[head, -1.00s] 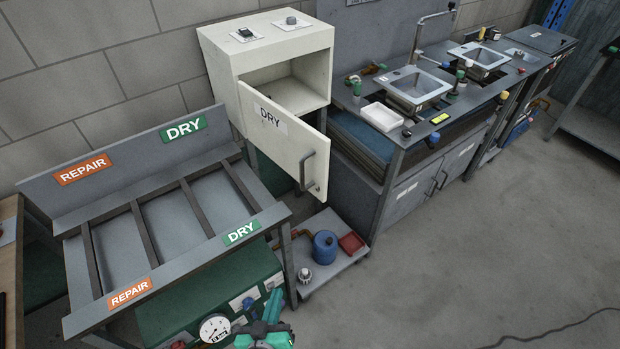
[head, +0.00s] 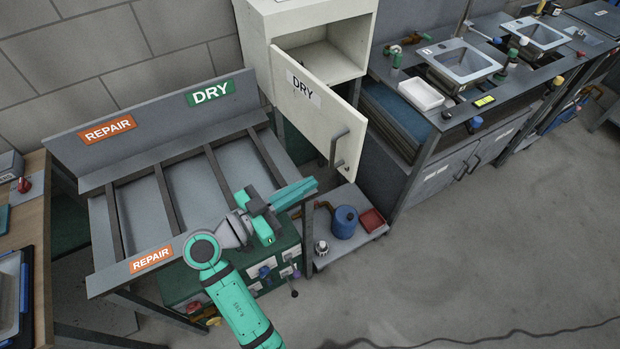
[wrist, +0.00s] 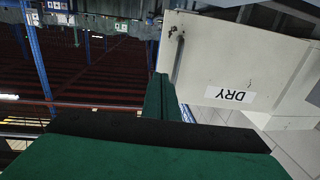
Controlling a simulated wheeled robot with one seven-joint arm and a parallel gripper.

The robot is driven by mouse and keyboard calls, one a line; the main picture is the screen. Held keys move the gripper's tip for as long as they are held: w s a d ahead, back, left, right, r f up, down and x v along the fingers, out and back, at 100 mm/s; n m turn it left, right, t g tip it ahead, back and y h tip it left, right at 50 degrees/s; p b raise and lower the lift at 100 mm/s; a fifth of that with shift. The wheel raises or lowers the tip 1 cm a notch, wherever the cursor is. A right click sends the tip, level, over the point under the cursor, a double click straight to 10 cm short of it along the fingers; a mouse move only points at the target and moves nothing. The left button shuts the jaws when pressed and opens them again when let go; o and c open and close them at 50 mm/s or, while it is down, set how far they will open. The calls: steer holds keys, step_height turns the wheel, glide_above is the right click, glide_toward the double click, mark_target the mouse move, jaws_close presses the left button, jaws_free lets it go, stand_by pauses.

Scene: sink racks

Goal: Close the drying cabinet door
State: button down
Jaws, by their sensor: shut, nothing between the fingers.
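The white drying cabinet (head: 262,45) stands against the back wall. Its door (head: 318,112), marked DRY, stands open and hangs outward to the front right, showing the empty-looking inside. A dark bar handle (head: 340,150) is on the door's outer face near its free edge. My teal gripper (head: 314,184) is shut and empty in front of the door, to the lower left of the handle and apart from it in the picture. In the wrist view the picture is upside down; the door (wrist: 240,60) shows beyond the shut fingers (wrist: 162,82). Whether they touch it cannot be told.
A grey sorting rack (head: 185,190) with REPAIR and DRY labels lies left of and below my gripper. A low cart (head: 368,240) with a blue canister (head: 344,222) stands beneath the door. The sink bench (head: 430,120) is on the right.

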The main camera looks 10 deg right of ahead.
mark_target(355, 157)
steer(key=x, duration=1.1)
steer(key=shift+d, duration=0.15)
steer(key=shift+w+d, duration=0.2)
steer(key=shift+d, duration=0.15)
